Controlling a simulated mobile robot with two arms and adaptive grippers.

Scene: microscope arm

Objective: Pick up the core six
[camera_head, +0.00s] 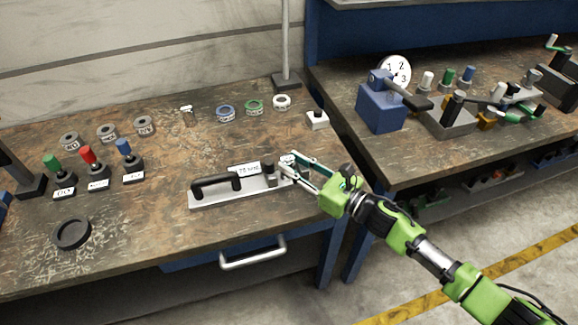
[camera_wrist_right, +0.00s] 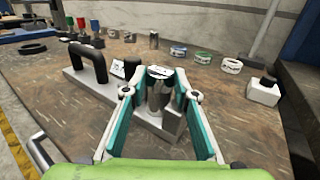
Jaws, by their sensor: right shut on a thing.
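A small grey cylindrical core (camera_wrist_right: 157,93) with a pale marked top stands at the end of a metal plate with a black handle. Its pale top also shows in the head view (camera_head: 287,160). I cannot read its marking clearly, so I cannot tell if it is core six. My right gripper (camera_wrist_right: 160,82) is shut on this core, one finger on each side. In the head view the right gripper (camera_head: 287,163) reaches in from the right at the plate's right end. I cannot tell if the core is lifted clear of the plate (camera_head: 225,195). My left gripper is not in view.
Grey rings (camera_head: 107,133), blue, green and white rings (camera_head: 254,107), and levers (camera_head: 90,160) stand towards the back and left. A small white block (camera_head: 317,120) stands behind the gripper. A black ring (camera_head: 71,234) lies front left. A second bench (camera_head: 410,155) is at right.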

